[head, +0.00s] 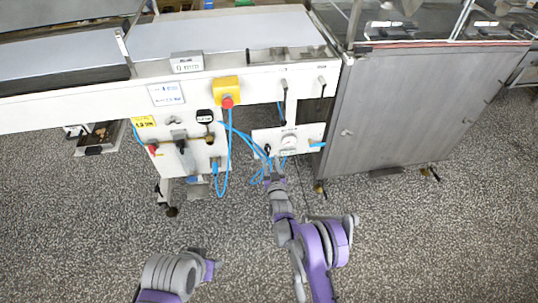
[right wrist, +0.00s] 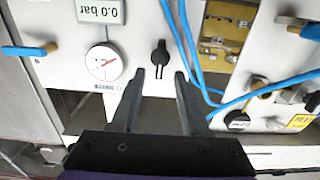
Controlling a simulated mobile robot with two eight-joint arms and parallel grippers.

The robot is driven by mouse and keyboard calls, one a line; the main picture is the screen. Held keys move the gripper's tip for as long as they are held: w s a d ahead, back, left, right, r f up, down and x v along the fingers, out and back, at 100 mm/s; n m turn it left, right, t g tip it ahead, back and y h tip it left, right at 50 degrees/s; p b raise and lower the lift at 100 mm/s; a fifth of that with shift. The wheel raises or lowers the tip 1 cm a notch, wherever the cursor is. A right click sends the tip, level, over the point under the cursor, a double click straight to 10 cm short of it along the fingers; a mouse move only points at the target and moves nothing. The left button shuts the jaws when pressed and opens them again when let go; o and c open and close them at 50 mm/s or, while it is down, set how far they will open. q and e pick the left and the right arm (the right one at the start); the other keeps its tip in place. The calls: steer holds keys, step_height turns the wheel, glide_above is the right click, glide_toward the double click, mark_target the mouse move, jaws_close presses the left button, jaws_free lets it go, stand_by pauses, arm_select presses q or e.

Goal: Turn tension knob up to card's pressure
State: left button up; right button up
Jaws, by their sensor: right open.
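The tension knob (right wrist: 160,55) is black and sits on a white panel in the right wrist view. Beside it is a round pressure gauge (right wrist: 104,62) with a red needle; a grey display (right wrist: 100,10) shows 0.0 bar. In the head view the gauge (head: 289,141) sits on the low white panel. My right gripper (right wrist: 160,76) is open, its two dark fingers either side of the knob's line; I cannot tell if they touch it. A white card with blue print (head: 166,94) is on the machine's front; its figures are too small to read.
Blue hoses (head: 230,150) loop beside the panel, and one (right wrist: 185,45) passes close to the knob. A red stop button on a yellow box (head: 227,88) is above. A grey cabinet (head: 410,120) stands to the right. The speckled floor in front is clear.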

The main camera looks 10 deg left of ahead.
mark_target(268, 151)
steer(key=shift+x, duration=2)
jaws_close()
